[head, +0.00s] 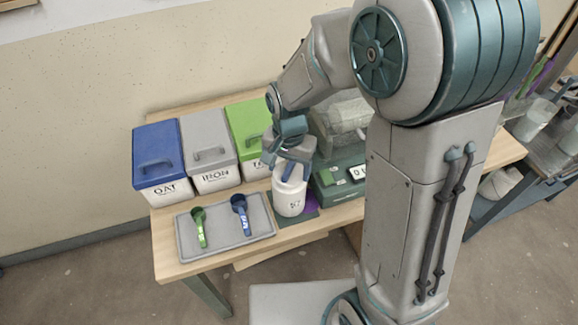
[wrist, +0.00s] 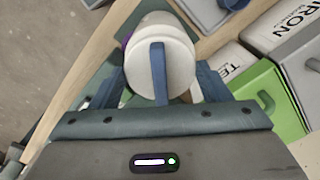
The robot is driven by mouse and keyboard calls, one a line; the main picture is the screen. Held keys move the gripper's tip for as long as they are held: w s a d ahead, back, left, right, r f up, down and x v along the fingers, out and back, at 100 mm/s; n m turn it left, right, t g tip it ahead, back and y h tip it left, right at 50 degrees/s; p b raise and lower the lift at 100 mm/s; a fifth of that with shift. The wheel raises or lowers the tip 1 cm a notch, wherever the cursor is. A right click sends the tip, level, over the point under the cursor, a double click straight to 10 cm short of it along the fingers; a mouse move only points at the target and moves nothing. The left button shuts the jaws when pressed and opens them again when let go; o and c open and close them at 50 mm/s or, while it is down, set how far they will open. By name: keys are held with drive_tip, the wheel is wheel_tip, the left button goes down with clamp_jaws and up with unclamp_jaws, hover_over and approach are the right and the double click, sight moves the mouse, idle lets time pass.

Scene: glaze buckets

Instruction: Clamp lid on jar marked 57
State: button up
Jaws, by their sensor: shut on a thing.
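A white jar (head: 290,201) with a dark mark, too small to read surely, stands on a dark green mat near the table's front edge. Its white lid (wrist: 176,54) shows in the wrist view, with a blue bar (wrist: 158,72) across it. I cannot tell whether the lid is fully seated. My gripper (head: 291,170) is over the jar from above, one blue finger on each side of the lid. It is shut on the lid, as far as the views show. The wrist view shows the gripper (wrist: 160,88) too; the jar's lower part is mostly hidden there.
A grey tray (head: 224,249) with a green scoop (head: 199,227) and a blue scoop (head: 241,214) lies left of the jar. Behind stand blue (head: 158,152), grey (head: 208,146) and green (head: 247,125) lidded bins. A green scale (head: 341,189) stands close on the right.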

idle(0.3)
drive_tip(key=m, duration=0.4)
drive_tip(key=shift+f, duration=0.1)
drive_tip(key=shift+m, duration=0.4)
drive_tip(key=m, duration=0.3)
drive_tip(key=shift+s+f+m, duration=0.1)
drive_tip(key=shift+m, duration=0.2)
drive_tip(key=shift+m+p, duration=0.45)
drive_tip(key=shift+m, duration=0.55)
drive_tip(key=shift+f+m, duration=0.1)
drive_tip(key=shift+m, duration=0.9)
drive_tip(key=c, duration=0.4)
